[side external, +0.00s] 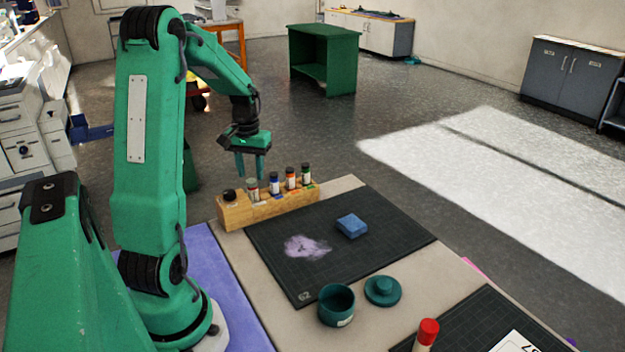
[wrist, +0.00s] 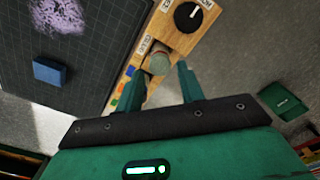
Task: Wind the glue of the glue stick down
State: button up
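A wooden rack (side external: 238,216) stands at the far left of the table with several small tubes in it. My gripper (side external: 250,176) is open and points down just above this tube. In the wrist view the two fingers lie either side of its top, apart from it. Whether any glue shows, I cannot tell.
A black knob (wrist: 188,16) is on the rack's end. A blue block (side external: 351,225) and purple smudge (side external: 306,247) lie on the dark mat. A teal pot (side external: 336,305), its lid (side external: 382,290) and a red-capped stick (side external: 427,333) are nearer.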

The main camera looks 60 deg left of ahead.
jog(key=shift+r, duration=2.05)
jog(key=shift+w+d+r, duration=0.1)
jog(key=shift+d+r, duration=0.05)
jog(key=shift+d, duration=0.1)
jog(key=w+d+r+m+t+y, duration=0.15)
jog(key=d+r, duration=0.25)
jog(key=d, duration=0.4)
jog(key=d+r+m+t, duration=0.1)
jog(key=d+r+m, duration=0.2)
jog(key=d, duration=0.6)
jog(key=s+d+m+t, duration=0.1)
jog(key=s+d+m, duration=0.1)
jog(key=d, duration=0.4)
jog(key=s+d+r+m+t+h, duration=0.1)
jog(key=s+d+m+t, duration=0.1)
jog(key=s+d, duration=0.3)
jog(key=shift+s+d, duration=0.15)
jog(key=shift+d, duration=0.85)
